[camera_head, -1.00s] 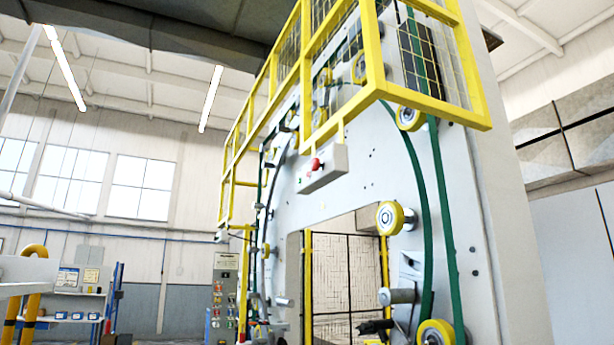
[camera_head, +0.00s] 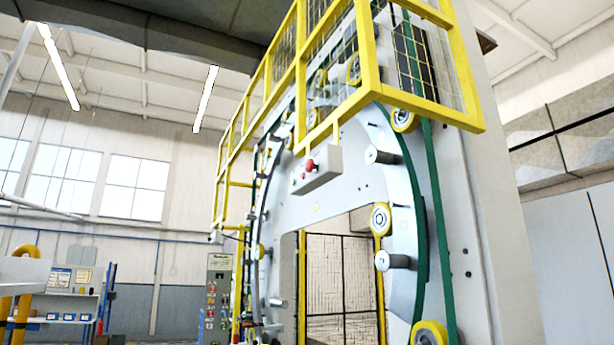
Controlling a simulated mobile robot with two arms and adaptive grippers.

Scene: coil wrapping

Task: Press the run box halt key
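A light grey control box (camera_head: 325,167) hangs below the yellow guard frame, on the front of the large white wrapping machine. A red mushroom-shaped key (camera_head: 310,165) stands out from its left-facing side, with smaller buttons near it too small to read. A taller grey panel (camera_head: 217,262) with several coloured buttons stands farther back, left of the machine; its labels are not legible. Neither of my grippers is in view, and nothing touches the red key.
The yellow mesh guard (camera_head: 420,100) overhangs the machine front. A curved silver ring section (camera_head: 403,200) and yellow-rimmed rollers (camera_head: 381,217) stand right of the box. A shelf (camera_head: 70,308) is at the far left.

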